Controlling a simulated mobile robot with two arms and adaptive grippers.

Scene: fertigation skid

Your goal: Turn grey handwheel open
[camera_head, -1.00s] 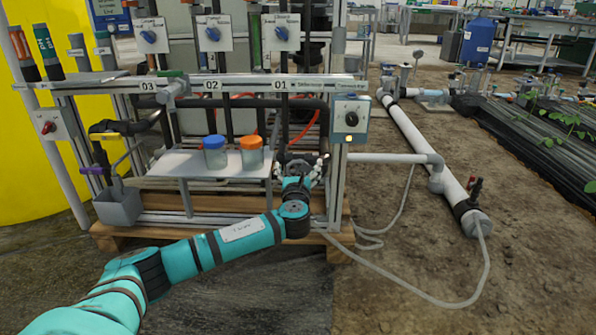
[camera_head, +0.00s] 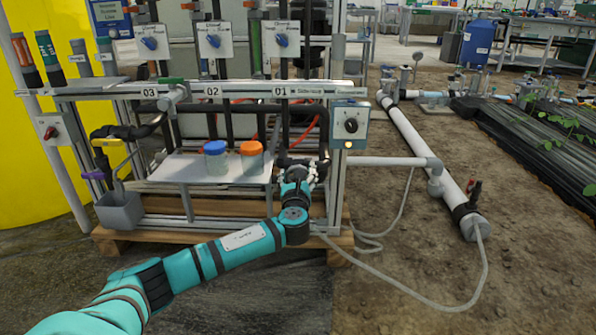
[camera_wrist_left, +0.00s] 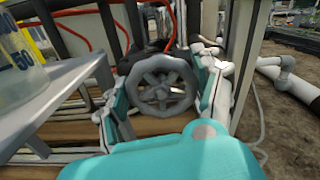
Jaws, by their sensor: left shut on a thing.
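The grey handwheel (camera_wrist_left: 160,85) is a round, spoked wheel in the middle of the left wrist view, on dark piping behind it. My left gripper (camera_wrist_left: 162,88) has one finger at each side of the wheel's rim and is shut on it. In the head view my teal left arm reaches in from the left, and the left gripper (camera_head: 302,172) is at the lower right of the skid, below the dial box. There the gripper and pipes mostly hide the wheel. My right gripper is not in view.
A shelf (camera_head: 180,168) with a blue-lidded jar (camera_head: 215,158) and an orange-lidded jar (camera_head: 252,156) is just left of the gripper. A frame post (camera_head: 336,190) stands close on its right. A pale hose (camera_head: 420,298) lies on the soil at right.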

